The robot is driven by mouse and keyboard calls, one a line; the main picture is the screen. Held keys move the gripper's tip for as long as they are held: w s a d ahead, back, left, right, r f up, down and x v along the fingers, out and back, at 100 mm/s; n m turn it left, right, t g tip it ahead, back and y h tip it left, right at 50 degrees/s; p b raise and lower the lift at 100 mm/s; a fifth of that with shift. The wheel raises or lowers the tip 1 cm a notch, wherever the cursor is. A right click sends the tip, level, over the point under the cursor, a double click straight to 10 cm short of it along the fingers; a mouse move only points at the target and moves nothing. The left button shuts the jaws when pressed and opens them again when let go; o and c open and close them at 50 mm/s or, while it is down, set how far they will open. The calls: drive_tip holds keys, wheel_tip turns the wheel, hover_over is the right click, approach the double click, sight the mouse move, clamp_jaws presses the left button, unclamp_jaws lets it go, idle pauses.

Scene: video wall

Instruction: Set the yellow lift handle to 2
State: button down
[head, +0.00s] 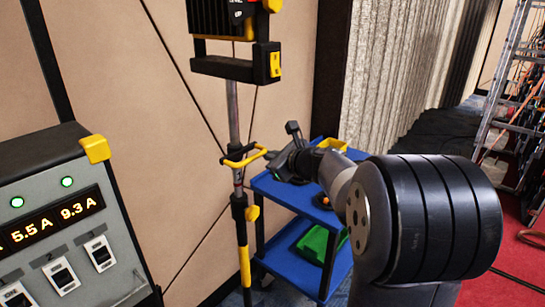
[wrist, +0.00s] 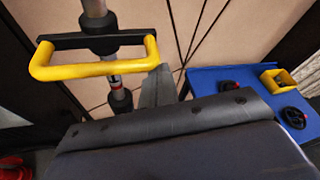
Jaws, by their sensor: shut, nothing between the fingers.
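The yellow lift handle (head: 236,163) is a U-shaped bar on the upright pole (head: 233,105) of a stand in the head view. In the wrist view the handle (wrist: 100,71) fills the upper left, with its black bracket against the pole. My gripper (head: 276,157) is shut and empty, close to the right of the handle in the head view. In the wrist view its grey fingertips (wrist: 157,85) show just right of and below the handle's right end. I cannot tell whether they touch it.
A black lamp-like unit (head: 236,64) with yellow parts tops the pole. A blue trolley (head: 272,186) stands right behind, holding a yellow bin (head: 333,144). A grey power panel (head: 70,240) is at left. A metal rack (head: 510,85) stands far right.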

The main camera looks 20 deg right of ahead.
drive_tip(key=shift+r, duration=0.1)
wheel_tip(320, 180, up, 11)
drive_tip(key=p, duration=0.8)
drive_tip(key=shift+p, duration=0.4)
wheel_tip(320, 180, down, 4)
drive_tip(key=d+b, duration=0.1)
drive_tip(key=b, duration=0.3)
drive_tip(key=b+v, duration=0.1)
drive_tip(key=v, duration=0.8)
drive_tip(key=shift+d+r, duration=0.3)
drive_tip(key=shift+r, duration=0.05)
drive_tip(key=shift+s, duration=0.1)
